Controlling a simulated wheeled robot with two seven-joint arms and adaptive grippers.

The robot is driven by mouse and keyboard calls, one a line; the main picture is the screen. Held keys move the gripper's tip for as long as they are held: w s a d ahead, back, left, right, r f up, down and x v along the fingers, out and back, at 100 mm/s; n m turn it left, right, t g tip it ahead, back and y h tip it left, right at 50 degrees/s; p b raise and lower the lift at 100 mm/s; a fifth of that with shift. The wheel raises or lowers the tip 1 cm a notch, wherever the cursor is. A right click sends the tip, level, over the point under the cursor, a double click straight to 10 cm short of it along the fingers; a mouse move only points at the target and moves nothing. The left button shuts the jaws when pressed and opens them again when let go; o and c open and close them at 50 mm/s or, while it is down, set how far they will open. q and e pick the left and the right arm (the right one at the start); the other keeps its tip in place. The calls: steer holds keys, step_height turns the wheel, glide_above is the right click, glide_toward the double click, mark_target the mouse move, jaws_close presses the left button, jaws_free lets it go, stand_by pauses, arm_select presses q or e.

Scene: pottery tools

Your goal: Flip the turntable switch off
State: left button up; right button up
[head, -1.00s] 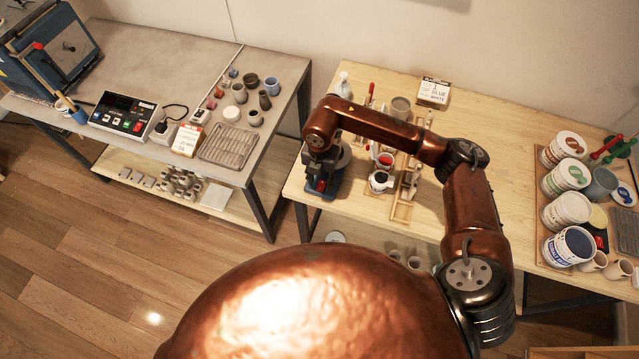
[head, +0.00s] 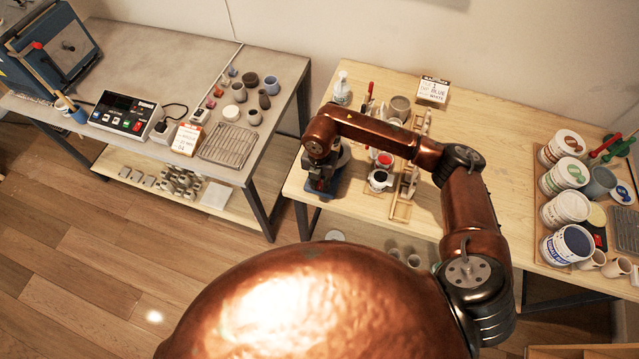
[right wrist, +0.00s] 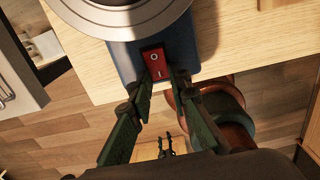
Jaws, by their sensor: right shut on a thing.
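The turntable (head: 336,188) has a blue base and stands at the left front corner of the wooden table, mostly hidden behind my right arm in the head view. In the right wrist view its grey round wheel (right wrist: 118,14) and blue body (right wrist: 184,50) show at the top. The red rocker switch (right wrist: 156,66) is marked O above and I below; I cannot tell which side is pressed. My right gripper (right wrist: 159,88) has its two dark green fingertips at the switch's two sides, shut on it.
The wooden table (head: 470,180) carries cups, wooden tools and a sign (head: 433,91) behind the turntable. Glaze buckets (head: 567,245) stand at the right. A grey table (head: 160,60) with a control box (head: 124,115) is at the left, across a gap.

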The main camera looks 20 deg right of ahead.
jaws_close()
steer(key=shift+w+d+g+y+b, duration=0.15)
steer(key=shift+g+y+b, duration=0.2)
steer(key=shift+g, duration=0.15)
steer(key=shift+w+d+r+g+y+b, duration=0.15)
steer(key=shift+g+y+b, duration=0.25)
steer(key=shift+g, duration=0.3)
steer(key=o, duration=0.8)
jaws_free()
steer(key=shift+o, duration=0.2)
steer(key=v, duration=1.2)
